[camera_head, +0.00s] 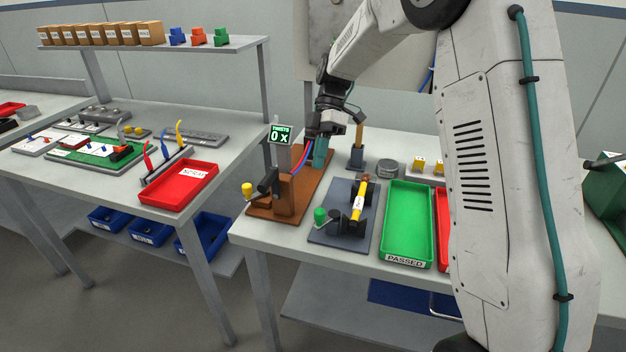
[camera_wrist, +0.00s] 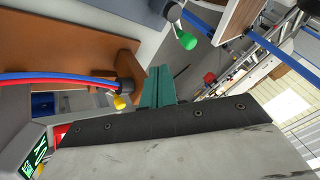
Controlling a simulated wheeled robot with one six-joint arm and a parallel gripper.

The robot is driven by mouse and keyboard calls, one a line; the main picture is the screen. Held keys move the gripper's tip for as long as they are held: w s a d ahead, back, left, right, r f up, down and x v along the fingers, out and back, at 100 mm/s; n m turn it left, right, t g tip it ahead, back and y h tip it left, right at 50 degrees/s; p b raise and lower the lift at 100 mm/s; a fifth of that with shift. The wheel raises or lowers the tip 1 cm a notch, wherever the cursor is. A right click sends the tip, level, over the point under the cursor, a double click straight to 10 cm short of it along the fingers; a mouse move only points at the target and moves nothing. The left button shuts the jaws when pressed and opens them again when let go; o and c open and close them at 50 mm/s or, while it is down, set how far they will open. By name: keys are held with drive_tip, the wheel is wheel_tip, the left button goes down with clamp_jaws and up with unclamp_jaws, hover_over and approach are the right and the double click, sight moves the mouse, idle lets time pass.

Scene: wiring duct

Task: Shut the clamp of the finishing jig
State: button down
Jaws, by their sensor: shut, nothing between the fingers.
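A brown jig (camera_head: 262,209) stands at the bench's left, with a yellow-knobbed clamp (camera_head: 247,190) at its front end. Red and blue wires (camera_head: 301,155) run at its back end. Beside it lies a dark grey jig plate (camera_head: 328,236) with a green-knobbed clamp (camera_head: 320,215) and a yellow-and-black tool or part (camera_head: 357,207). No label shows which is the finishing jig. I cannot tell whether either clamp is shut. My gripper (camera_head: 319,158), with teal fingers, is shut and empty above the brown jig's back end. The wrist view shows the fingers (camera_wrist: 158,84) between the yellow knob (camera_wrist: 119,102) and green knob (camera_wrist: 187,40).
A display (camera_head: 281,135) reading "TWISTS 0 x" stands behind the brown jig. A green PASSED tray (camera_head: 406,262) and a red tray (camera_head: 442,255) lie to the right. An upright post (camera_head: 358,150) and round tin (camera_head: 388,168) stand behind the grey jig.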

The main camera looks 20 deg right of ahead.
drive_tip(key=shift+v, duration=1.45)
drive_tip(key=s+d+r+m+t+h, duration=0.1)
drive_tip(key=s+r+m+t+h, duration=0.1)
drive_tip(key=s+m, duration=0.7)
drive_tip(key=s+d+r+m+t+h, duration=0.1)
drive_tip(key=s+r+m+t, duration=0.3)
drive_tip(key=s, duration=2.1)
drive_tip(key=m+t+h, duration=0.1)
drive_tip(key=m, duration=0.5)
drive_tip(key=shift+s+d, duration=0.25)
